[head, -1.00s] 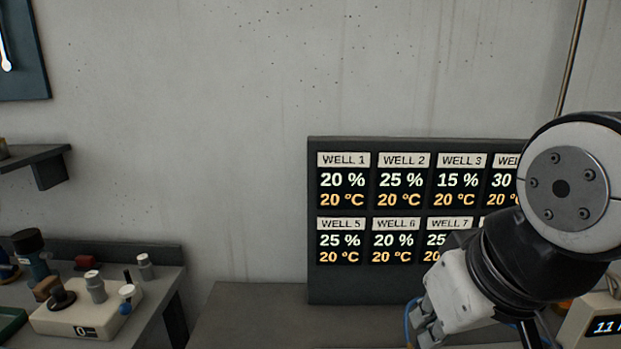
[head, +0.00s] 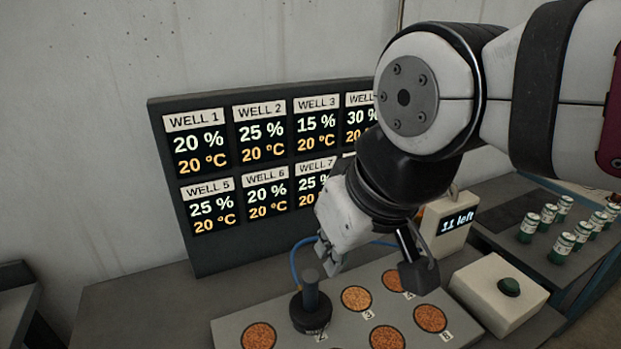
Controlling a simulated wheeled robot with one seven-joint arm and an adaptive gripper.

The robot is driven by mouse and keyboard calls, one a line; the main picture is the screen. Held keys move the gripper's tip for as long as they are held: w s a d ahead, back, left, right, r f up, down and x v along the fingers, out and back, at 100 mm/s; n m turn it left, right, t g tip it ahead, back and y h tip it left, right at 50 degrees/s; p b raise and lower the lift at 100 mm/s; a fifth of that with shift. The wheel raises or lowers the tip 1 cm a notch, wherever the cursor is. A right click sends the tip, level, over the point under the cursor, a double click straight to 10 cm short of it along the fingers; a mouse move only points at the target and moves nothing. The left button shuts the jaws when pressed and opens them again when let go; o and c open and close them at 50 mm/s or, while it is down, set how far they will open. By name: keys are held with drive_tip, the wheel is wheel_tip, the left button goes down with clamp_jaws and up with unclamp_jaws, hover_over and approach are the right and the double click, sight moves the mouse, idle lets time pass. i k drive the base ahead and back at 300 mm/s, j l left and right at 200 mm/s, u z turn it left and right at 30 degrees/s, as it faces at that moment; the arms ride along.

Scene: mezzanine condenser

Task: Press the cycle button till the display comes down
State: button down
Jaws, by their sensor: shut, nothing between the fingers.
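A dark round button (head: 509,287) sits on top of a cream box (head: 480,296) at the right of the bench; I take it for the cycle button. Behind it a small cream display (head: 456,222) reads "11 left", partly covered by my arm. My gripper (head: 331,264) is shut and empty, pointing down above the grey well plate, left of the button and well apart from it. A large dark board (head: 240,250) at the back lists wells with percentages and 20 °C; my arm hides its right part.
The grey plate (head: 228,333) has several round wells of orange grains. A dark probe (head: 311,300) with a blue cable stands on it near my gripper. Several green-and-white cans (head: 529,228) stand on a dark surface at right. Bare bench lies at left.

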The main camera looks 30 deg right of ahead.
sight(510, 285)
drive_tip(key=z, duration=0.5)
drive_tip(key=j+z, duration=0.15)
drive_tip(key=z, duration=0.85)
drive_tip(key=j+z, duration=0.15)
drive_tip(key=z, duration=0.35)
drive_tip(key=j+z, duration=0.1)
drive_tip(key=z, duration=0.4)
